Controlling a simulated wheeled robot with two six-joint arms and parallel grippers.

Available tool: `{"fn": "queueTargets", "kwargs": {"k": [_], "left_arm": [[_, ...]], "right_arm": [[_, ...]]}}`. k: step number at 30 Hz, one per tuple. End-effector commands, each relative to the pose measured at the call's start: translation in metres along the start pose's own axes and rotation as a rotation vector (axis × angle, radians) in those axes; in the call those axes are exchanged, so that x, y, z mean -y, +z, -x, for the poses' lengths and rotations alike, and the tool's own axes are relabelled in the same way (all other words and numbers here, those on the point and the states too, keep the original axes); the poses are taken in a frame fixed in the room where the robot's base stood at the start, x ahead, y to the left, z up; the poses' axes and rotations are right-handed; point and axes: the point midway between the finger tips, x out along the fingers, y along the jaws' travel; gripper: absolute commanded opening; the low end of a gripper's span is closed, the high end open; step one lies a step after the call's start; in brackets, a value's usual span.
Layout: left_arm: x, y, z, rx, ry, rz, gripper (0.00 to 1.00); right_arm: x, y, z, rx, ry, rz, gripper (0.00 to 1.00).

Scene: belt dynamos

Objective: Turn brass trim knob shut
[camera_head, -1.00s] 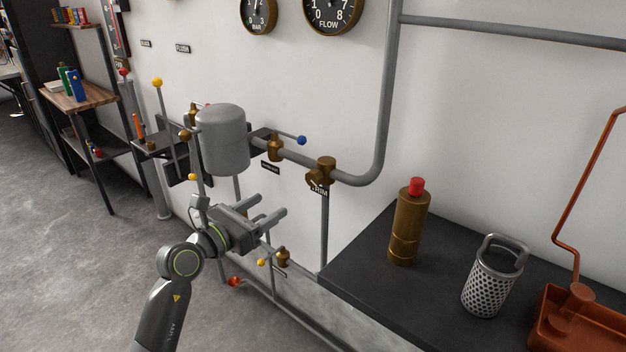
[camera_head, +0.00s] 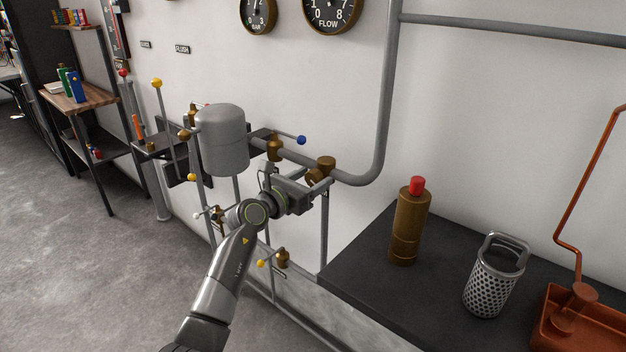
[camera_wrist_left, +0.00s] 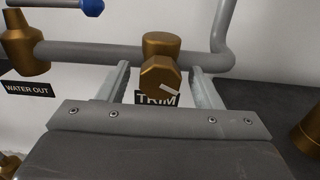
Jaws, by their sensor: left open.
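The brass trim knob (camera_wrist_left: 160,76) is an octagonal brass knob with a pale pointer mark, on a brass valve body on the grey pipe. In the left wrist view it sits between the two fingers of my left gripper (camera_wrist_left: 160,85), just beyond their tips or between them; I cannot tell how deep. The fingers are apart, with a gap on each side. A TRIM label (camera_wrist_left: 157,99) shows below the knob. In the head view the valve (camera_head: 325,165) is partly hidden by my left gripper (camera_head: 318,183). My right gripper is not in view.
A blue-tipped lever (camera_head: 301,140) and the grey tank (camera_head: 222,140) are left of the valve. A black counter (camera_head: 360,275) to the right holds a brass bottle (camera_head: 408,228) and a perforated metal basket (camera_head: 494,280). Pipes run below.

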Motion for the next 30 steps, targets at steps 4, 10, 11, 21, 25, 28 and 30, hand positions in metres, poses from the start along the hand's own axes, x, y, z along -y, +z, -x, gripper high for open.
{"fn": "queueTargets", "kwargs": {"k": [4,10,11,21,25,28,30], "left_arm": [[0.0002,0.0,-0.0077,0.0,0.0,-0.001,0.59],[0.0001,0.0,-0.0096,-0.001,0.0,-0.001,0.59],[0.0001,0.0,-0.0096,-0.001,0.0,-0.001,0.59],[0.0001,0.0,-0.0093,-0.001,0.0,-0.001,0.29],[0.0,-0.0001,-0.0092,-0.001,0.0,-0.001,0.14],[0.0,0.0007,-0.0092,-0.001,0.0,0.006,0.14],[0.0,0.0019,-0.0093,-0.002,0.0,0.025,0.14]], "right_arm": [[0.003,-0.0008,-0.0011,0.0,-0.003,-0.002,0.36],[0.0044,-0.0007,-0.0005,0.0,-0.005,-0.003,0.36],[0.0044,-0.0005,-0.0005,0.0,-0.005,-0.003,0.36],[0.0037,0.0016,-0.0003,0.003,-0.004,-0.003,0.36],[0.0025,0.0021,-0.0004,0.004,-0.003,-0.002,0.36],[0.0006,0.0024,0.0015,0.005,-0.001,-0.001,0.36],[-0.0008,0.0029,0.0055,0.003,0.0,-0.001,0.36]]}}
